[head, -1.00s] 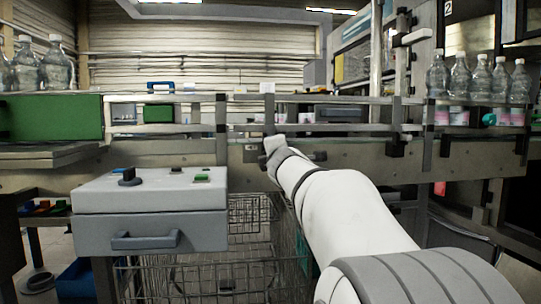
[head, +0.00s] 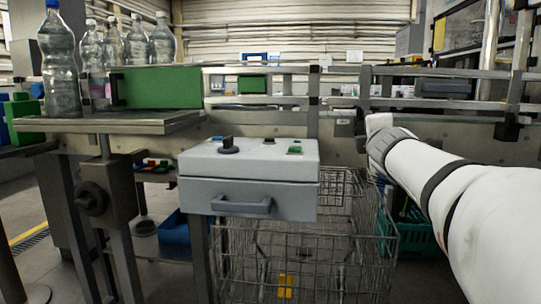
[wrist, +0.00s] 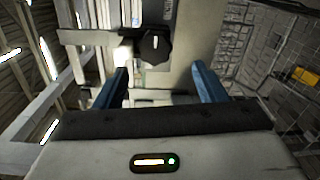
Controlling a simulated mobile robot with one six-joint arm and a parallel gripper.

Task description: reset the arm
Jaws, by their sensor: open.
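My white arm reaches in from the right in the head view, toward the conveyor rail. Its far end is near the rail, to the right of the grey control box (head: 250,165). The jaws cannot be made out in the head view. In the wrist view my gripper (wrist: 158,82) shows two blue fingers spread apart with nothing between them. Beyond the fingers are a dark knob (wrist: 154,45) and part of the machine frame. The wrist view is turned on its side.
A wire basket (head: 300,262) stands below the control box. A teal crate (head: 412,232) is under my arm. A bottle (head: 60,65) stands on the left ledge beside a green block (head: 160,88). More bottles (head: 163,42) stand behind. Floor shows at lower left.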

